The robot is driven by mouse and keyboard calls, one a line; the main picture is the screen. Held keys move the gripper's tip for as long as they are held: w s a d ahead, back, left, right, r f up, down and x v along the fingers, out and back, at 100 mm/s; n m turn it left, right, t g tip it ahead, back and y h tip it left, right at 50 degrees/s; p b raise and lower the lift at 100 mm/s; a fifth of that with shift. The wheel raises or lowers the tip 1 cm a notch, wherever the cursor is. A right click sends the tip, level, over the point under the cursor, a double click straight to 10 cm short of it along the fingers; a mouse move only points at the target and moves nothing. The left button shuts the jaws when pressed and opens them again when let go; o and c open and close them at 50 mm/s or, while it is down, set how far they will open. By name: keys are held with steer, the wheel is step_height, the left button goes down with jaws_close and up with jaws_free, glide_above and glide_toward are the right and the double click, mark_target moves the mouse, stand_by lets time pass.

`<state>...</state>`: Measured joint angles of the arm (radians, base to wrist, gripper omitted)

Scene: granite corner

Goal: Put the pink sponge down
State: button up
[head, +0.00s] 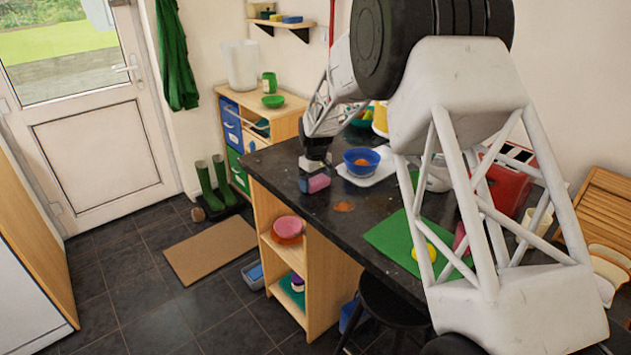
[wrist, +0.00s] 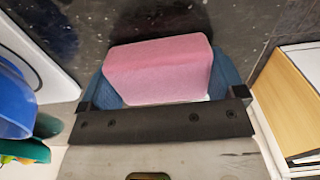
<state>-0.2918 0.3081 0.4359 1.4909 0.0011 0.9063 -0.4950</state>
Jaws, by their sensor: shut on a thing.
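The pink sponge (wrist: 158,72) is a pink block between the two blue fingers of my gripper (wrist: 165,85) in the wrist view. In the head view the pink sponge (head: 319,183) shows at the tip of my gripper (head: 312,178), close to the near left end of the dark countertop (head: 285,165). My gripper is shut on it. I cannot tell whether the sponge touches the countertop or is held just above it.
A blue bowl (head: 362,161) with something orange in it stands on a white tray (head: 386,172) right of my gripper. The countertop's front edge is close.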

mark_target(316, 178)
steer(key=shift+f, duration=0.15)
steer(key=o, duration=0.7)
step_height(316, 178, up, 12)
steer(key=shift+r, duration=0.2)
steer(key=shift+d, duration=0.1)
stand_by(0.9)
